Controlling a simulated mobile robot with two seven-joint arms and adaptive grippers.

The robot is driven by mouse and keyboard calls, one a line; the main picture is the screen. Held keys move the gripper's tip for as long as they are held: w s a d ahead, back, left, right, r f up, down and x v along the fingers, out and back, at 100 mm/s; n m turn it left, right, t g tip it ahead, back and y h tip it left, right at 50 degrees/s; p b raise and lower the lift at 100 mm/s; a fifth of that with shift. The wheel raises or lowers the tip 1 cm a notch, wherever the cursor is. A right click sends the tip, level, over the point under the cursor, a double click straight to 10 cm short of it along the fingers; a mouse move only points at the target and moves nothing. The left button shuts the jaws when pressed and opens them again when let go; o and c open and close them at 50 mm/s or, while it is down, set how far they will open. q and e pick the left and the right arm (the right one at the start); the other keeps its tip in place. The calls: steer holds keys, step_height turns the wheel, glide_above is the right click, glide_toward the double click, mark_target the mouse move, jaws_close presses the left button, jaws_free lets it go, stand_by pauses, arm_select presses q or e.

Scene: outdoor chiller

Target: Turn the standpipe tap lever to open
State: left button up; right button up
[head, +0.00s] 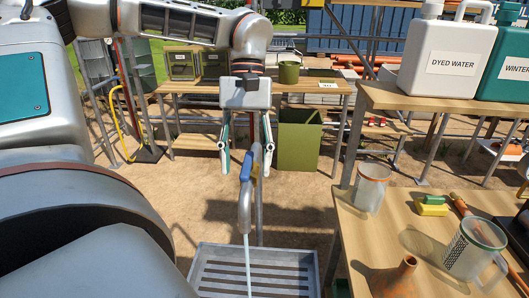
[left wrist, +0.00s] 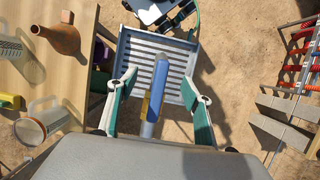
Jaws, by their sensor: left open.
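The standpipe tap is a grey upright pipe with a curved spout (head: 245,212) at the centre of the head view. Its blue lever (head: 246,166) is near the top and also shows in the left wrist view (left wrist: 160,75), with a yellow part beside it. A thin pale stream (head: 248,255) runs from the spout down towards the grated tray. My left gripper (head: 246,173) is open, pointing down, with one finger on each side of the lever. In the left wrist view (left wrist: 159,88) gaps show between the lever and both fingers. My right gripper is not in view.
The grey grated tray (head: 196,272) lies below the spout. A wooden bench (head: 400,222) on the right holds a jar (head: 371,188), a clear jug (head: 473,250) and a brown flask (head: 398,277). A shelf above holds the dyed water container (head: 446,60). Sandy ground is open on the left.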

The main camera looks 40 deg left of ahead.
mark_target(248, 159)
arm_select(q)
steer(key=shift+r, duration=0.1)
steer(key=shift+v, duration=3.4)
steer(key=v, duration=0.7)
steer(key=shift+r, duration=0.25)
steer(key=shift+w+a, duration=0.1)
